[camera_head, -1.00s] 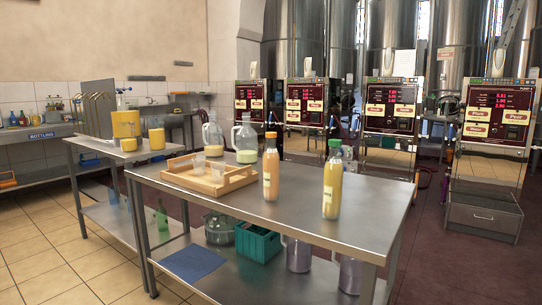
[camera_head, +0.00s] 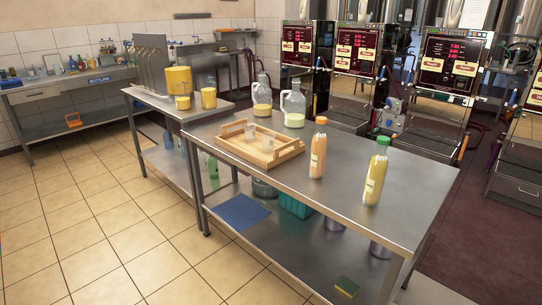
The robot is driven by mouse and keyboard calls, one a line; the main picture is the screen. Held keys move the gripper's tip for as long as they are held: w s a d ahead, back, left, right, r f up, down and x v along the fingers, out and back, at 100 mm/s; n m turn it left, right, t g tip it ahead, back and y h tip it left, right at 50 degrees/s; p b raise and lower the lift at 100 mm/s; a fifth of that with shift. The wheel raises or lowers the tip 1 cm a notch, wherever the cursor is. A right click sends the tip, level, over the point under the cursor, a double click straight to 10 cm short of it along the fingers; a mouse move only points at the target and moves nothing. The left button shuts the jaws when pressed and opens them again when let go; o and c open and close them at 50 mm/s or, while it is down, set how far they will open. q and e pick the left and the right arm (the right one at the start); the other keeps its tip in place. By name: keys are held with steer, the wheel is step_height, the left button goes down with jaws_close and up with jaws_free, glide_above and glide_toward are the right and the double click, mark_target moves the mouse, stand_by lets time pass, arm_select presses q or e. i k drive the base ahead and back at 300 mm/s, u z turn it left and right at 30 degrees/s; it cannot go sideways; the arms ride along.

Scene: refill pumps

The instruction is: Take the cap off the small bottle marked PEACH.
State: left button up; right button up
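Two small capped bottles stand upright on the steel table (camera_head: 330,225). One bottle (camera_head: 317,155) holds orange-pink liquid and has an orange cap (camera_head: 321,121) on it. The other bottle (camera_head: 374,178) holds yellow liquid and has a green cap (camera_head: 383,141) on it. Each has a pale label, but the lettering is too small to read, so I cannot tell from the text which is marked PEACH. Neither of my grippers is in view.
A wooden tray (camera_head: 232,150) with small glasses and two glass jugs (camera_head: 292,107) are on the same table, left of the bottles. A side table with yellow containers (camera_head: 179,82) adjoins at left. The table's near right part is bare. Tiled floor (camera_head: 95,215) is open at left.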

mark_target(320, 143)
steer(key=u, duration=0.8)
steer(key=i, duration=2.2)
steer(key=z, duration=2.3)
